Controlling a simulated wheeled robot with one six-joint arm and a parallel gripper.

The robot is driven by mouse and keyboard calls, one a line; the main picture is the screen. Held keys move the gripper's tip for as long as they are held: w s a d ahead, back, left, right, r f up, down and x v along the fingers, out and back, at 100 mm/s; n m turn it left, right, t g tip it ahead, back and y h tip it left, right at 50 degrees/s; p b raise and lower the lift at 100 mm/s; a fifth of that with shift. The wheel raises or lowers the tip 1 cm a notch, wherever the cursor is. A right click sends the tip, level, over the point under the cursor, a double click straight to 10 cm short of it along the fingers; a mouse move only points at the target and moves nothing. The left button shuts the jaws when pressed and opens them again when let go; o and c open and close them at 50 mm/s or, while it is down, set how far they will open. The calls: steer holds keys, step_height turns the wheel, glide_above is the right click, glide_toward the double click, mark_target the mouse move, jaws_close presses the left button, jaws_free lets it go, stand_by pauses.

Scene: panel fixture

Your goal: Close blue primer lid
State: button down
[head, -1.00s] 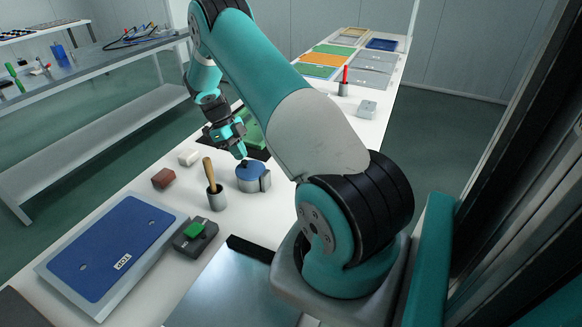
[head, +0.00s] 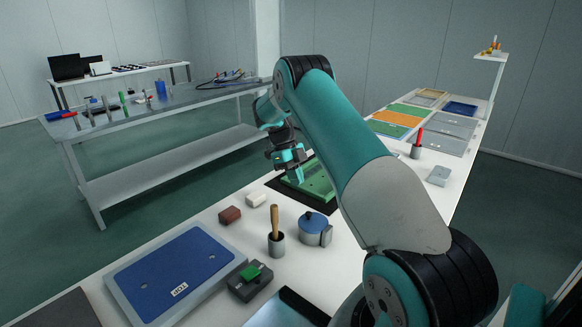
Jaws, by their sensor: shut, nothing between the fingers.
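The blue primer pot (head: 308,238) stands upright on the white table in the head view. Its round blue lid (head: 315,223) with a small dark knob lies over the top of the pot and looks level; I cannot make out any gap at the rim. A grey upright piece stands at the pot's right side. My gripper (head: 299,178) is shut and empty. It appears behind and above the pot in the picture, in front of the green panel, apart from the lid.
A brush in a grey cup (head: 276,244) stands just left of the pot. A blue panel (head: 175,275) and a dark block with a green top (head: 250,280) are in front. A green panel (head: 318,183) lies behind.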

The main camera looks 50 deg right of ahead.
steer(key=w+r+p, duration=0.3)
steer(key=p, duration=0.6)
steer(key=shift+w+r, duration=0.3)
steer(key=shift+r, duration=0.1)
steer(key=shift+f, duration=0.15)
